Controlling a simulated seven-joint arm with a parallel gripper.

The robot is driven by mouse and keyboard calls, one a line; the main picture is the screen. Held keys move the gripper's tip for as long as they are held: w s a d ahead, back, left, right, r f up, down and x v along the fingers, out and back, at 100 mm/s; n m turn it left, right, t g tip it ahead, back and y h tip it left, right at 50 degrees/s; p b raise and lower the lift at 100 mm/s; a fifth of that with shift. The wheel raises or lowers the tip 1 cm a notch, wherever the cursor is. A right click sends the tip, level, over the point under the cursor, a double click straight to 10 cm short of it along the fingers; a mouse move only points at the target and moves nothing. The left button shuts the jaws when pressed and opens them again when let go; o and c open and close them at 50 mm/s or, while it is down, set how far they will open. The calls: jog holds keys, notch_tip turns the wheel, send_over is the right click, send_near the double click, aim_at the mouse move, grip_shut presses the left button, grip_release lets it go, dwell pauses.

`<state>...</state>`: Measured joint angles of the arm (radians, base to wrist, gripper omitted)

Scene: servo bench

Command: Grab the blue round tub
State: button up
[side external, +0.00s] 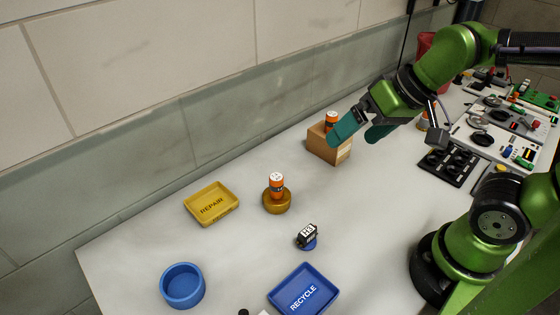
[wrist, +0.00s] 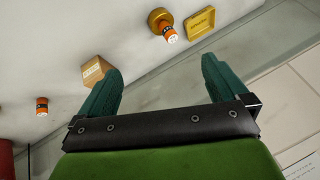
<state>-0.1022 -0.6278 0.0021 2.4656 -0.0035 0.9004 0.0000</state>
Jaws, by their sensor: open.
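The blue round tub (side external: 183,286) stands upright and empty-looking near the front left edge of the bench in the side view. It is not in the wrist view. My gripper (side external: 362,128) is open, with its two teal fingers spread, at the far side of the bench near the cardboard box (side external: 330,143). It is far up and right of the tub. In the wrist view my gripper (wrist: 162,85) has nothing between its fingers.
An orange cylinder sits at the box. Another orange cylinder (side external: 277,184) stands on a round amber base (side external: 277,203). A wall runs behind the bench.

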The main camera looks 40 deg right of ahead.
jog(key=w+a+n+g, duration=0.3)
jog(key=w+a+n, duration=0.35)
jog(key=a, duration=0.65)
jog(key=n+g+h, duration=0.2)
jog(key=n+g, duration=0.1)
send_over(184, 288)
notch_tip(184, 288, down, 8)
notch_tip(184, 288, up, 2)
jog(key=shift+h, duration=0.3)
notch_tip(184, 288, down, 17)
jog(key=shift+r, duration=0.2)
jog(key=shift+c, duration=0.3)
jog(key=c, duration=0.7)
jog(key=shift+r, duration=0.1)
jog(key=shift+c, duration=0.4)
jog(key=shift+r, duration=0.1)
